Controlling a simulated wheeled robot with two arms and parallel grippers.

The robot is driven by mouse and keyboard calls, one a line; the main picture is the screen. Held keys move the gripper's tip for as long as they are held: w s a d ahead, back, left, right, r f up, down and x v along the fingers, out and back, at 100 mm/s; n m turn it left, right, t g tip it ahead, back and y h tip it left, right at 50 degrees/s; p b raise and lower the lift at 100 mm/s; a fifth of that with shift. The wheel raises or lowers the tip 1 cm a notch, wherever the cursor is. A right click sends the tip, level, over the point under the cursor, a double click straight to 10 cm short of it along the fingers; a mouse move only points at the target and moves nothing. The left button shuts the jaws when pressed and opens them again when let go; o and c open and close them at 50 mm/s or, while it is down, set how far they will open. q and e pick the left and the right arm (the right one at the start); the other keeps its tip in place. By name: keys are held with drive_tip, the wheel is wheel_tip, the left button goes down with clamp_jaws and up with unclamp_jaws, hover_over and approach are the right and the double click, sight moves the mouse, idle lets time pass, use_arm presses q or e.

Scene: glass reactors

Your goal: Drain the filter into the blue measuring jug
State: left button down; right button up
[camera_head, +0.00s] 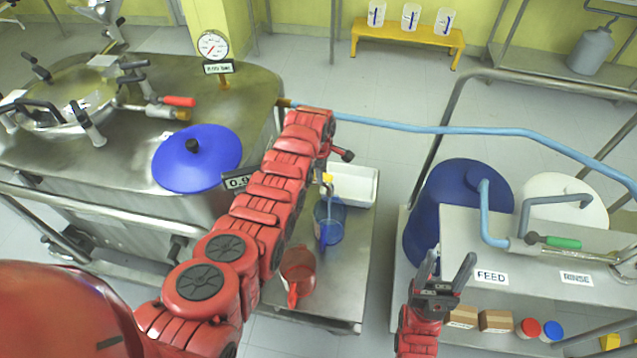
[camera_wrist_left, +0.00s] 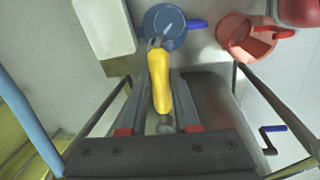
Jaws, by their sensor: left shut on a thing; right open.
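The blue measuring jug (camera_head: 329,228) stands on a low steel shelf beside the large steel vessel (camera_head: 200,125), which I take for the filter. In the left wrist view the jug (camera_wrist_left: 176,38) is just beyond a yellow valve handle (camera_wrist_left: 159,82). My left gripper (camera_wrist_left: 163,74) is shut on this handle, its fingers on either side. In the head view my left arm hides most of the gripper; a bit of the yellow handle (camera_head: 327,178) shows above the jug. I cannot tell whether liquid flows. My right gripper (camera_head: 446,262) is open and empty, beside the feed cart.
A red jug (camera_head: 297,272) stands in front of the blue one; a white tray (camera_head: 355,184) lies behind it. A blue hose (camera_head: 430,130) crosses from vessel to cart. The cart (camera_head: 530,292) holds a blue drum (camera_head: 440,205). Floor between shelf and cart is clear.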

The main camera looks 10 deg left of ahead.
use_arm(q)
drive_tip(key=shift+w+n+b, duration=0.45)
drive_tip(key=shift+n+b, duration=0.25)
drive_tip(key=shift+b, duration=0.05)
drive_tip(key=c, duration=0.6)
unclamp_jaws()
drive_tip(key=shift+c, duration=0.2)
drive_tip(key=shift+r, duration=0.1)
